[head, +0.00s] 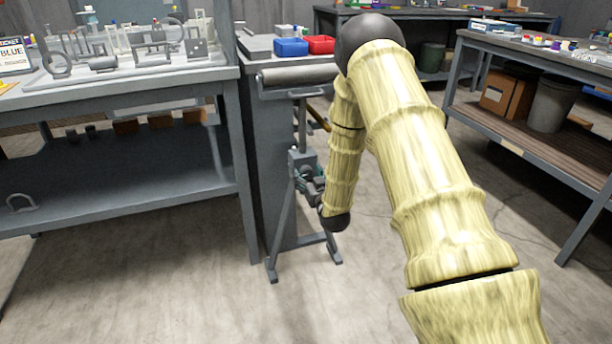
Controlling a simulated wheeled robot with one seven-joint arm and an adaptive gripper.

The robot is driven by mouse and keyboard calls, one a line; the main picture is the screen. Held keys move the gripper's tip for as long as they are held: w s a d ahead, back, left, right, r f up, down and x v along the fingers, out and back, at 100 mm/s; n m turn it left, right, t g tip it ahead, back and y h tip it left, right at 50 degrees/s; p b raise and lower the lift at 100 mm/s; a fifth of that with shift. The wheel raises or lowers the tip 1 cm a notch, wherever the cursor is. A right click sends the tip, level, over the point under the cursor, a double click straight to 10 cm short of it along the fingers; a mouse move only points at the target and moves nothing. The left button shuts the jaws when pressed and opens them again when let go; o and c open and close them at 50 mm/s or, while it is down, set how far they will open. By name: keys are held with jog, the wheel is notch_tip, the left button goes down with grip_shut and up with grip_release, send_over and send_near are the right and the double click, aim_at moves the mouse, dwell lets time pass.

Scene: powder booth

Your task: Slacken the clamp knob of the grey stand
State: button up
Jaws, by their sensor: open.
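The grey stand (284,221) stands on the floor in front of the grey cabinet, with splayed legs and a thin upright post. A wide grey roller (300,75) sits at its top. A clamp collar (297,158) is round the post at mid height. The clamp knob cannot be made out clearly there; my gripper and wrist partly cover that spot. My gripper (309,180) is small and dark in the head view, just right of the post below the collar. It is open; whether it touches the knob cannot be told.
A workbench (120,85) with metal parts stands at the left. Blue (291,47) and red (320,45) bins sit on the cabinet (262,150). Another bench (540,52) with a lower shelf stands at the right. The floor between is clear.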

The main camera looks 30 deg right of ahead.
jog(key=shift+x, duration=1)
jog(key=c, duration=1)
jog(key=shift+c, duration=0.2)
